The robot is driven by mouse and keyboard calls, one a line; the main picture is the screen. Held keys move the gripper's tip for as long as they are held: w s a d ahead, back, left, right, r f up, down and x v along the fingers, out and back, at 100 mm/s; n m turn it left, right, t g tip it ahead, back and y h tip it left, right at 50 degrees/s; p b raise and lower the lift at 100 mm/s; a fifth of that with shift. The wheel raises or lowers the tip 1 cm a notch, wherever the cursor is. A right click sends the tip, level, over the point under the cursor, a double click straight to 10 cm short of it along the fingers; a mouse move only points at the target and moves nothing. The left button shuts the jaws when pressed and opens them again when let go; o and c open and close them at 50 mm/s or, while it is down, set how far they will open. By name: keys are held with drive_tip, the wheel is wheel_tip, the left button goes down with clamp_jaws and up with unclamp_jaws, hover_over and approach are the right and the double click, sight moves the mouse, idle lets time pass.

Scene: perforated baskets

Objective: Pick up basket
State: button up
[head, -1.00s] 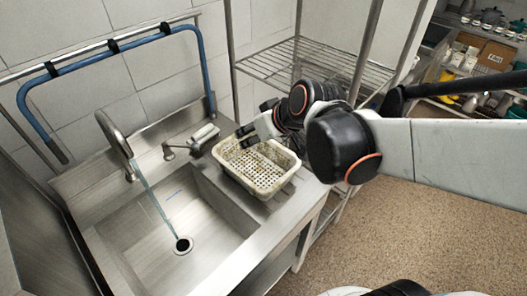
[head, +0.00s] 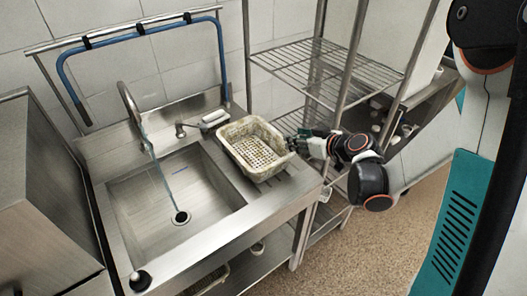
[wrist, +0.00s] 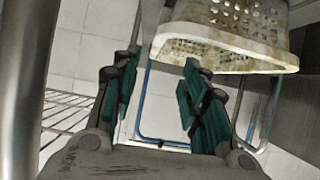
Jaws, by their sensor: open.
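The basket (head: 239,130) is a cream, stained, perforated rectangular tub. It stands upright and empty on the drainboard, right of the sink bowl in the head view. In the wrist view its rim and perforated wall (wrist: 222,45) show at the top, ahead of the fingertips. My gripper (head: 294,138) is at the basket's right side in the head view, near its right wall. In the wrist view my gripper (wrist: 160,85) is open, with teal pads apart and nothing between them. I cannot tell whether a finger touches the basket rim.
The steel sink (head: 160,190) with its tap (head: 130,110) is left of the basket. A wire shelf rack (head: 320,65) stands behind and right, close to my arm. A blue hose frame (head: 140,40) is on the wall. Open floor (head: 345,250) lies front right.

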sight(278, 133)
drive_tip(key=b+x, duration=0.2)
drive_tip(key=x, duration=0.6)
drive_tip(key=shift+r+b+x, duration=0.1)
drive_tip(key=shift+b+x, duration=0.45)
drive_tip(key=shift+x, duration=0.9)
drive_tip(key=shift+r+b+x, duration=0.15)
drive_tip(key=shift+b+x, duration=0.35)
drive_tip(key=shift+x, duration=1)
drive_tip(key=shift+w+d+r, duration=0.1)
drive_tip(key=shift+w, duration=0.05)
drive_tip(key=shift+c, duration=0.5)
clamp_jaws()
